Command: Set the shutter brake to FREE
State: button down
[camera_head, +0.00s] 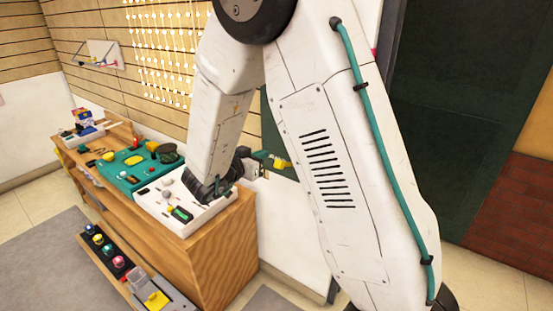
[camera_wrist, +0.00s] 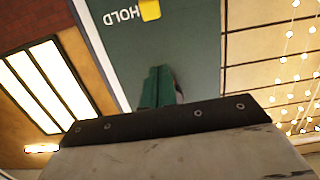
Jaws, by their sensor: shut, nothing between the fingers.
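The shutter brake shows as a yellow handle (camera_wrist: 150,10) at the top edge of the wrist view, on a dark green panel (camera_wrist: 195,50). The white word HOLD stands beside the handle and reads upside down. No FREE label is visible. My gripper (camera_wrist: 161,72) is shut and empty, its teal fingers pointing towards the panel, with a gap in the picture between them and the handle. In the head view the yellow handle (camera_head: 282,163) shows just right of my gripper (camera_head: 264,156), between my arm links. Whether they touch cannot be told.
A wooden counter (camera_head: 222,252) at left carries a white tray (camera_head: 206,217), a teal mat (camera_head: 112,168) and small tools. A low shelf with coloured knobs stands before it. String lights (camera_head: 160,60) hang on the slatted wall. A dark green shutter (camera_head: 460,120) is at right.

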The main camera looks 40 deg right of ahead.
jog(key=shift+d, duration=0.1)
send_over(277, 166)
jog(key=d, duration=0.2)
jog(key=shift+w+f, duration=0.2)
jog(key=shift+f, duration=0.25)
jog(key=shift+w+f, duration=0.2)
jog(key=shift+f, duration=0.25)
jog(key=shift+s+a+f, duration=0.2)
jog(key=shift+a+f, duration=0.7)
jog(key=shift+f, duration=0.25)
jog(key=shift+s+a+f, duration=0.15)
jog(key=shift+f, duration=0.3)
jog(key=shift+f, duration=0.1)
